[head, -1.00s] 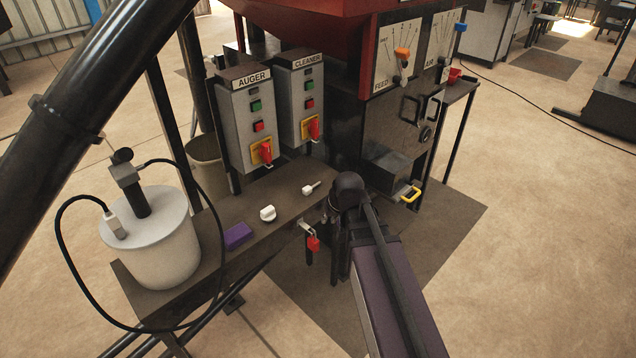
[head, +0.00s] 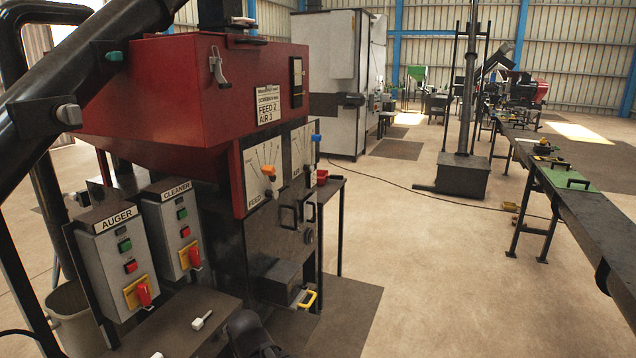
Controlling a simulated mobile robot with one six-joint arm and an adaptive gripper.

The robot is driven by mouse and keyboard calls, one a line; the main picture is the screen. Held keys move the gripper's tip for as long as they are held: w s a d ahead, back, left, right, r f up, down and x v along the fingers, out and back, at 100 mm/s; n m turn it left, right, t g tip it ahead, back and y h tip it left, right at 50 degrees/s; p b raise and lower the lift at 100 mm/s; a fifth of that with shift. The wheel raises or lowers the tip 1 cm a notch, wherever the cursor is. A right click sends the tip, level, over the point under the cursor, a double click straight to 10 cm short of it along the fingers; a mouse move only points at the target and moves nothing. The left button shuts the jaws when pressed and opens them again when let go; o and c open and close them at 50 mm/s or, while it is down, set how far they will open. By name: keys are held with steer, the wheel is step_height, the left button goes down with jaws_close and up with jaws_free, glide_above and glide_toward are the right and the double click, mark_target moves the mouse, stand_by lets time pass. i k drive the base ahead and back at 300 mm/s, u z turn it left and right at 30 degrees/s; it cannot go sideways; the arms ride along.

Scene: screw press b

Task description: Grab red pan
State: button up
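A small red pan-like container (head: 322,176) shows in the head view, at the right side of the red machine. It sits on a narrow dark side shelf (head: 331,187), partly behind the machine's front panel. It is small here, and its inside cannot be made out. A dark part of my arm shows at the bottom edge, beside the bench. My gripper is not in view.
The red-topped machine (head: 190,85) fills the left half. Its AUGER box (head: 118,258) and CLEANER box (head: 172,228) stand left of a yellow-handled drawer (head: 303,300). A long bench (head: 590,225) runs along the right. Open floor lies between.

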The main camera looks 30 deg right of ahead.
mark_target(323, 176)
steer(key=k, duration=0.65)
steer(key=z, duration=0.3)
steer(key=i, duration=0.5)
steer(key=z, duration=0.7)
steer(key=i, duration=0.55)
steer(key=z, duration=0.65)
steer(key=i, duration=0.75)
steer(key=z, duration=0.55)
steer(key=i, duration=2.3)
steer(key=u, duration=0.15)
